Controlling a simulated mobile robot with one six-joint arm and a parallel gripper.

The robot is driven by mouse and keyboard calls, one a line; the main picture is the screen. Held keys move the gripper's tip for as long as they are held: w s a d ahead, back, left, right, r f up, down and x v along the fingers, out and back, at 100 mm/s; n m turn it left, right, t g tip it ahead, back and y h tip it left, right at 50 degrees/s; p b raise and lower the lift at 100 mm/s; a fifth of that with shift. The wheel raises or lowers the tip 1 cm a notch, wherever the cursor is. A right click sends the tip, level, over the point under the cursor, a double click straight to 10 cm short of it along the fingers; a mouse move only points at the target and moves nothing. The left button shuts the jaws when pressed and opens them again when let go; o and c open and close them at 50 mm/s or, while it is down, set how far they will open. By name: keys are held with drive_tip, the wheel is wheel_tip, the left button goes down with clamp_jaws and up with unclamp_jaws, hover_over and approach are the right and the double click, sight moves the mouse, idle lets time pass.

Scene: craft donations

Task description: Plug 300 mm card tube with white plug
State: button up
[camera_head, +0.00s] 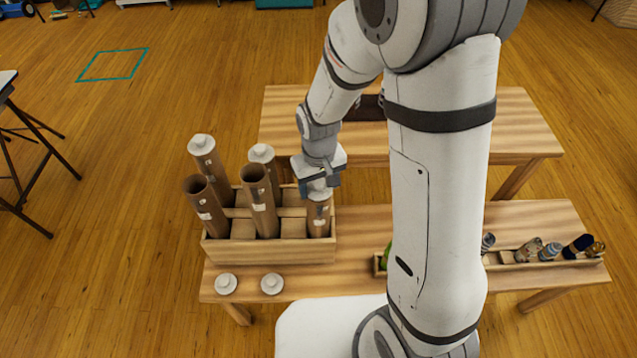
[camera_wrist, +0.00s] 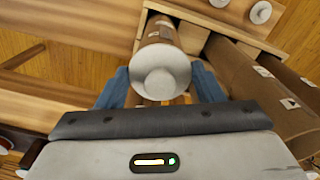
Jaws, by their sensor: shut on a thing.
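My gripper (camera_head: 319,186) is over the front right slot of a wooden rack (camera_head: 270,250), pointing down. It is shut on a white plug (camera_wrist: 160,72), which shows between the blue fingers in the wrist view. The plug is lined up with the top of a short brown card tube (camera_head: 319,222); I cannot tell if it is fully seated. Two taller tubes in the front row, the left tube (camera_head: 205,208) and the middle tube (camera_head: 262,205), have open tops. Two tubes behind them carry white plugs (camera_head: 201,144) (camera_head: 261,153). Tube labels are too small to read.
Two loose white plugs (camera_head: 226,284) (camera_head: 272,284) lie on the table (camera_head: 350,283) in front of the rack. A long wooden tray (camera_head: 520,262) with small patterned items stands at the right. A second table (camera_head: 520,130) is behind. My arm hides the middle.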

sight(319, 183)
drive_tip(key=shift+f+b, duration=0.5)
drive_tip(key=shift+f, duration=0.1)
drive_tip(key=o, duration=0.7)
drive_tip(key=shift+c, duration=0.2)
drive_tip(key=shift+r, duration=0.1)
drive_tip(key=shift+r+p, duration=4.05)
drive_tip(key=shift+r, duration=1.45)
drive_tip(key=s+d+r+m+t, duration=0.1)
drive_tip(key=s+d+r+m, duration=0.1)
drive_tip(key=s+d+r, duration=0.4)
drive_tip(key=s+d+r+m+t, duration=0.2)
drive_tip(key=s+d+r, duration=0.4)
drive_tip(key=r, duration=0.5)
drive_tip(key=shift+s+d+r, duration=0.15)
drive_tip(key=shift+s+r, duration=0.05)
